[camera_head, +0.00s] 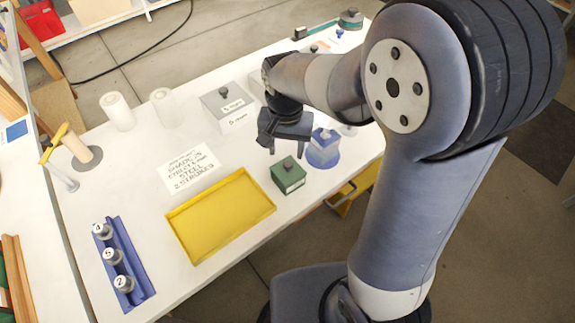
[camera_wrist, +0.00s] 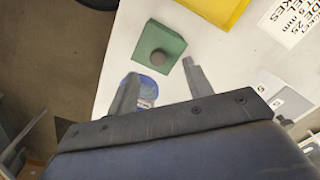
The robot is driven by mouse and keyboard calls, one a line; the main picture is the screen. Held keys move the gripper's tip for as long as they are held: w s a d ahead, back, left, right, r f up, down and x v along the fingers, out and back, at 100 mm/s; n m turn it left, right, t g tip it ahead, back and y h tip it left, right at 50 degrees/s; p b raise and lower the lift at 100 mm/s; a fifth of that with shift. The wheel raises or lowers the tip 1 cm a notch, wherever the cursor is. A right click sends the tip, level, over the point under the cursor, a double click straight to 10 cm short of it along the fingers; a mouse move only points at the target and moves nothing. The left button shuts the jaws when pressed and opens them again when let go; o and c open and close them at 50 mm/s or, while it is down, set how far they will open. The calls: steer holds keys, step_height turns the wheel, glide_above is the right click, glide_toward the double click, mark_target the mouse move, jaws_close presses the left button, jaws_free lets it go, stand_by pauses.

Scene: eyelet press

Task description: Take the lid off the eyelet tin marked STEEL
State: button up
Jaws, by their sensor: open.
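A green square tin (camera_head: 288,178) with a dark round knob on its lid stands near the table's right front edge; its front label is too small to read. The green tin also shows in the wrist view (camera_wrist: 172,41), just beyond the fingertips. A blue tin (camera_head: 323,152) stands to its right, and a grey tin (camera_head: 222,105) with a knob and pale labels stands further back. I cannot make out which tin is marked STEEL. My gripper (camera_head: 286,147) is open and empty above the table, behind the green tin. In the wrist view its fingers (camera_wrist: 160,68) are apart, partly covering the blue tin.
A yellow tray (camera_head: 220,205) lies left of the green tin. A printed card (camera_head: 193,168) mentioning steel and 2 strokes lies behind it. A blue rack (camera_head: 110,245) holds numbered cylinders at the left. White rolls (camera_head: 117,112) stand at the back left.

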mark_target(288, 164)
steer(key=shift+w+d+f+p, duration=0.15)
steer(key=shift+f+p, duration=0.15)
steer(key=shift+f, duration=1.15)
steer(key=shift+d+f+p, duration=0.1)
steer(key=shift+f+p, duration=0.15)
steer(key=shift+f, duration=1.2)
steer(key=c, duration=1)
jaws_close()
steer(key=shift+r, duration=0.15)
